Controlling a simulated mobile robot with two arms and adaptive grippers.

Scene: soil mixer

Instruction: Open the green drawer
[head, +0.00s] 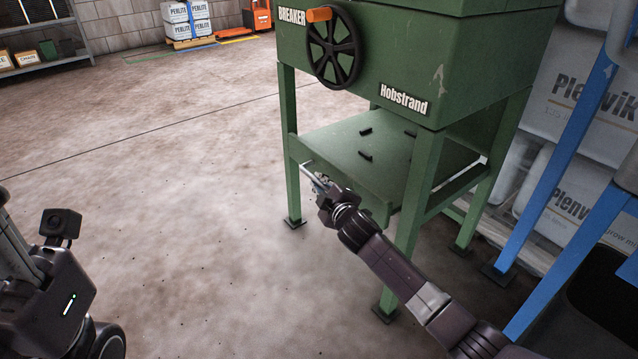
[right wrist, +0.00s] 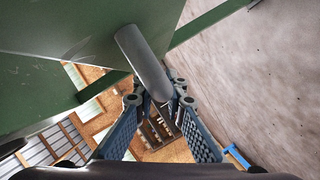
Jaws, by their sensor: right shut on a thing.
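The green drawer (head: 350,150) is a flat tray low in the green machine frame, with several small black pieces on top. Its front edge lies about level with the front legs; I see no clear pull-out. My right gripper (head: 314,178) is at this front edge. In the right wrist view the grey, rounded bar of the drawer handle (right wrist: 143,60) runs down between the fingers of my right gripper (right wrist: 160,98), which are shut on it. The green drawer panel (right wrist: 60,85) shows beside it. Part of my left arm shows at lower left in the head view; its gripper does not.
The machine carries a black handwheel (head: 335,48) above the drawer. Its green front leg (head: 411,220) stands close to my right arm. A blue-legged stand (head: 560,165) and white sacks (head: 562,200) are at the right. The floor (head: 190,200) in front and left is clear.

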